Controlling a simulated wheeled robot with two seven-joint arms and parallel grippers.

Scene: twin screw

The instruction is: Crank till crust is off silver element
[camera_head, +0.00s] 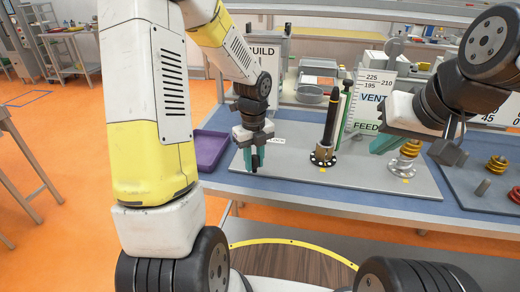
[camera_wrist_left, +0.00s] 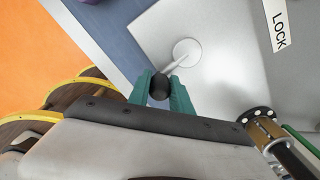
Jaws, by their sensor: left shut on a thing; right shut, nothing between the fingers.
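My left gripper (camera_head: 255,160) is at the left end of the grey plate (camera_head: 290,182). In the left wrist view its teal fingers (camera_wrist_left: 160,98) are shut on a black ball knob (camera_wrist_left: 159,87). The knob sits on a thin pale crank arm (camera_wrist_left: 174,66) that runs to a round white hub (camera_wrist_left: 187,53) on the plate. An upright black shaft (camera_head: 332,112) stands in a brass-coloured collar with a dark flange (camera_head: 323,158). A stack of silver and gold coiled elements (camera_head: 404,160) stands further right. My right gripper (camera_head: 386,143) is shut and empty, just left of this stack. I cannot make out any crust.
A purple tray (camera_head: 209,149) lies left of the plate. A green upright rod (camera_head: 344,112) stands behind the shaft. More coiled parts (camera_head: 496,164) and a grey cylinder (camera_head: 483,187) stand on a second plate at right. A "LOCK" label (camera_wrist_left: 278,25) lies near the crank.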

